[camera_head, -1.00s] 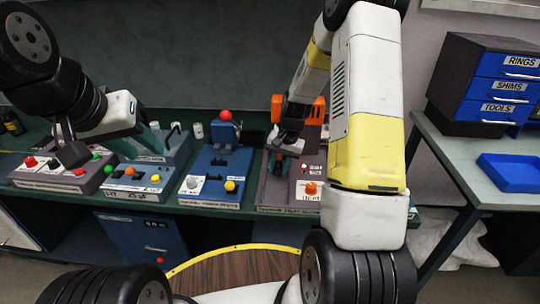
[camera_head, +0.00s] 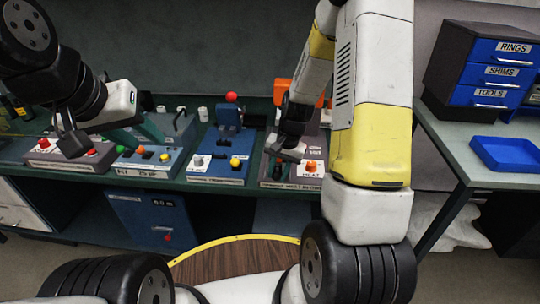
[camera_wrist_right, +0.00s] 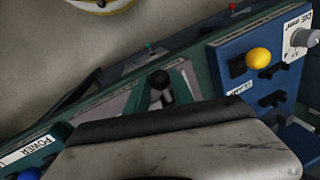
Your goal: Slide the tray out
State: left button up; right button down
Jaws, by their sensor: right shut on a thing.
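My right gripper (camera_head: 289,150) is over the front part of a dark station (camera_head: 275,182) at the centre right of the bench. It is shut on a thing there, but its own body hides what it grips. A round orange knob (camera_head: 312,165) sits just right of it. In the right wrist view, my scratched pale gripper body fills the bottom, and a black ball knob (camera_wrist_right: 160,80) stands just beyond it. No tray can be made out clearly at this station. My left gripper (camera_head: 72,142) hangs over the left stations, and its jaws are unclear.
A blue station (camera_head: 222,165) with a red-topped lever stands left of my right gripper; its yellow button (camera_wrist_right: 258,58) shows in the right wrist view. Other button stations (camera_head: 155,160) fill the bench further left. A blue bin (camera_head: 508,154) and a drawer cabinet (camera_head: 480,70) stand on the right table.

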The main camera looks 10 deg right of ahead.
jog(key=shift+w, duration=0.1)
jog(key=c, duration=1.1)
grip_release()
notch_tip(320, 180, up, 8)
jog(key=d, duration=0.1)
jog(key=shift+s+d+f, duration=0.15)
jog(key=shift+s+d, duration=0.05)
jog(key=shift+s, duration=0.2)
jog(key=s+a+r+n+t, duration=0.1)
jog(key=s+r+n+t, duration=0.1)
jog(key=s+r, duration=0.6)
jog(key=s+a+r+n+t, duration=0.1)
jog(key=s+r+n+t, duration=0.2)
jog(key=s+r, duration=0.6)
notch_tip(320, 180, up, 5)
jog(key=shift+f+n, duration=0.1)
jog(key=shift+n, duration=0.4)
